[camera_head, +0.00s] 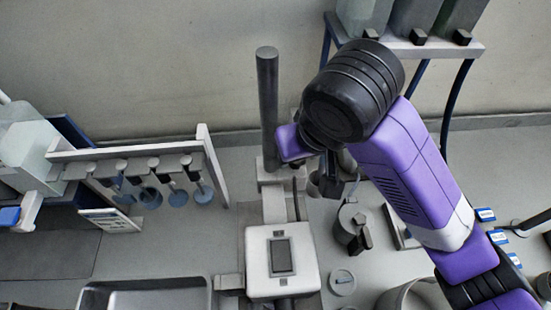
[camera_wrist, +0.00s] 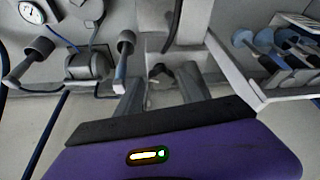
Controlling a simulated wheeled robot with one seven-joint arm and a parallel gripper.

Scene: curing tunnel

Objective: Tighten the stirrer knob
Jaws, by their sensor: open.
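My gripper (camera_head: 338,182) hangs below the black wrist joint, beside the dark upright post (camera_head: 267,100) of a stand. In the wrist view its two grey fingers (camera_wrist: 160,98) are spread apart with nothing clearly held between them. A small dark part (camera_wrist: 162,72) shows beyond the gap between the fingers; I cannot tell whether it is the stirrer knob. A white unit with a dark screen (camera_head: 283,257) stands at the near end of the stand. No stirrer knob can be made out for certain in the head view, where my arm hides part of the stand.
A rack (camera_head: 205,160) with several hanging blue-ended tools stands at left. A grey vessel with a black handle (camera_head: 352,225) stands right of the stand. A metal tray (camera_head: 145,296) lies at front left. A shelf (camera_head: 440,48) with containers is at back right. A gauge (camera_wrist: 31,12) shows in the wrist view.

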